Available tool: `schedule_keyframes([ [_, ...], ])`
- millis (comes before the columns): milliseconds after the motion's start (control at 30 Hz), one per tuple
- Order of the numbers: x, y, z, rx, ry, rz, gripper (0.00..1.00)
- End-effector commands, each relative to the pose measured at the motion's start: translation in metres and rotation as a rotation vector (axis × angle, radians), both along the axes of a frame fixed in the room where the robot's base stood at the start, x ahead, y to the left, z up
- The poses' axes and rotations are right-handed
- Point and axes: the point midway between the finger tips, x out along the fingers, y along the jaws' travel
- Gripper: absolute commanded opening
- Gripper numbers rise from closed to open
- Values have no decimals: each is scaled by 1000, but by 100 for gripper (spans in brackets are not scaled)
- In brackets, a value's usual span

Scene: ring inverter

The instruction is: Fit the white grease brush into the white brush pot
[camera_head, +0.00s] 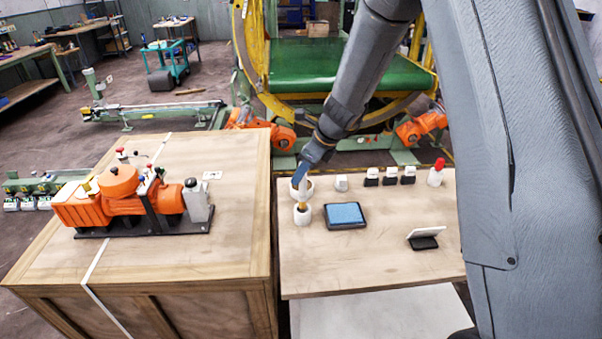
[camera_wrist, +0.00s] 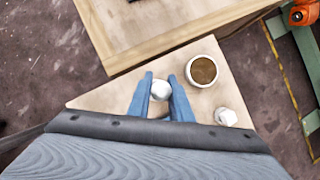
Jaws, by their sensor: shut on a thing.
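My gripper (camera_head: 306,172) points down over the left part of the right-hand table. Its blue fingers (camera_wrist: 160,84) are shut on the white grease brush, whose round white top (camera_wrist: 160,89) shows between them. In the head view the brush hangs upright below the fingers, with a tan lower part (camera_head: 302,206). That part is at the mouth of the small white brush pot (camera_head: 303,217); I cannot tell how far inside it is. The pot is mostly hidden in the wrist view.
A wider white bowl with brown contents (camera_wrist: 202,70) stands just behind. A blue-screened tablet (camera_head: 345,215) lies right of the pot. White-topped blocks (camera_head: 390,177) and a red-capped bottle (camera_head: 436,174) line the back. A wooden crate (camera_head: 215,235) stands left across a gap.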

Motion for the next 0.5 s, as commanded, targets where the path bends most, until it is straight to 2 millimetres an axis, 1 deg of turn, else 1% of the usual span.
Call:
schedule_keyframes([
  [500,0,0,-13,-1,1,0,0],
])
